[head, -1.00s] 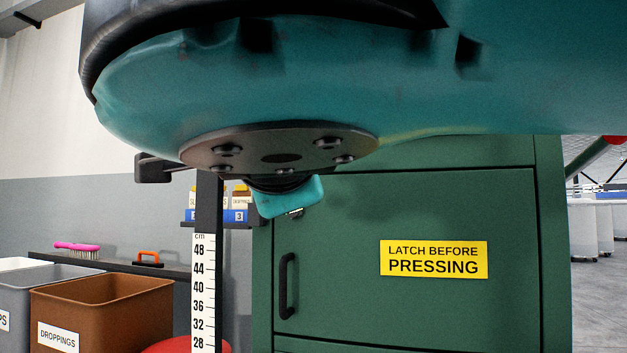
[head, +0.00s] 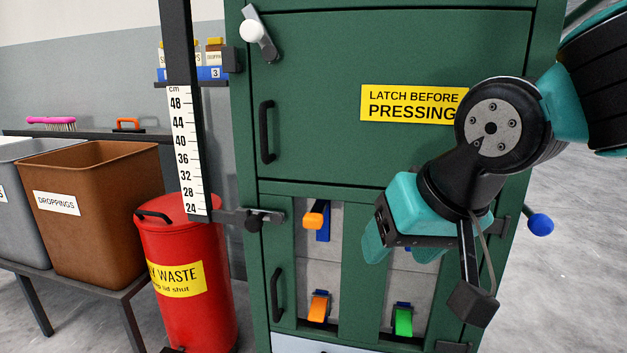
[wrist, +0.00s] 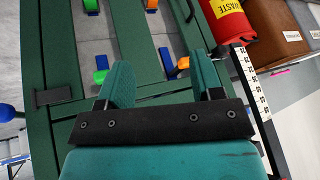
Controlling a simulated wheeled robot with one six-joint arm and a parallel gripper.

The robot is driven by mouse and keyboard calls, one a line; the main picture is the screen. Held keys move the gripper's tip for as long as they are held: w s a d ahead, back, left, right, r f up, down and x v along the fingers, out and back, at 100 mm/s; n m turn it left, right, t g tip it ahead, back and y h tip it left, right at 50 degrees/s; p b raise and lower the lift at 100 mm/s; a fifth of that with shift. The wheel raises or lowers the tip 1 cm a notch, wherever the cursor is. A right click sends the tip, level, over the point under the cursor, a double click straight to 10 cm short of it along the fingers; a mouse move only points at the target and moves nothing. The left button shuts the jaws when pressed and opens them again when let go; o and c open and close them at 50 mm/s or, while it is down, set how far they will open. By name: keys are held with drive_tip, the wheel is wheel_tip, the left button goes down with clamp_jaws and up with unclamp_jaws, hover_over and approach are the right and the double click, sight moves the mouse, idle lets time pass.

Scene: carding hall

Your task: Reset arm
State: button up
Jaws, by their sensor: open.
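My gripper (head: 402,254) is open and empty at the right of the head view, pointing down in front of the green press cabinet (head: 330,150). My arm bends in from the right edge and covers the end of the yellow latch sign (head: 405,103). In the wrist view, my gripper's two teal fingers (wrist: 162,76) stand apart with nothing between them. The gripper hides part of the cabinet's lower right panel.
Orange handles (head: 318,306) and a green one (head: 403,321) stick out of the cabinet's lower panels. A red waste bin (head: 190,310), a brown droppings bin (head: 105,235) and a scale post (head: 183,150) stand left. Open floor (head: 580,270) lies right.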

drive_tip(key=s+d+f+n+g, duration=0.3)
drive_tip(key=s, duration=0.4)
drive_tip(key=s+d+f+n+g, duration=0.2)
drive_tip(key=s+f, duration=0.1)
drive_tip(key=s, duration=0.3)
wheel_tip(320, 180, up, 31)
drive_tip(key=p, duration=3.1)
drive_tip(key=shift+w+y, duration=0.2)
drive_tip(key=shift+y, duration=0.2)
drive_tip(key=shift+a, duration=0.1)
